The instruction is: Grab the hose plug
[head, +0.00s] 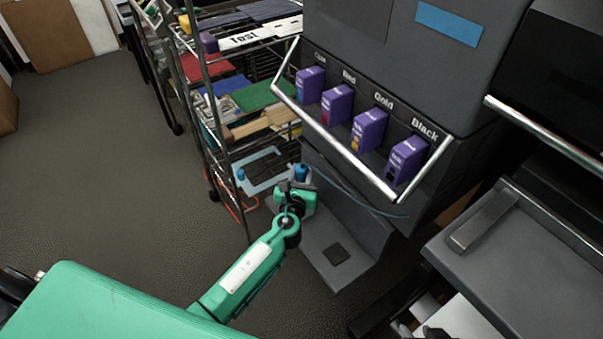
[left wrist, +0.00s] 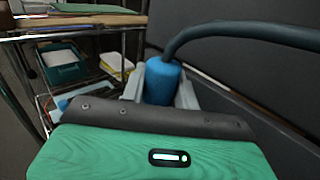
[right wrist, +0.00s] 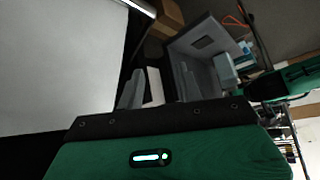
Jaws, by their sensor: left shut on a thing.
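The hose plug is a blue cylinder (left wrist: 162,82) on the end of a dark hose (left wrist: 240,30). In the left wrist view it stands between my left gripper's fingers (left wrist: 163,95), which are shut on it. In the head view my left gripper (head: 301,182) is low beside the printer, with the blue plug (head: 301,172) at its tip. The hose runs from there to the right along the printer's base. My right gripper (right wrist: 158,90) is open and empty in the right wrist view, with a clear gap between its fingers.
The dark printer (head: 380,50) holds several purple cartridges (head: 369,130) behind a metal rail (head: 340,147). A wire shelf rack (head: 215,120) with folders and papers stands to the left. A grey machine (head: 530,260) is at the right. The floor (head: 90,150) at left is open.

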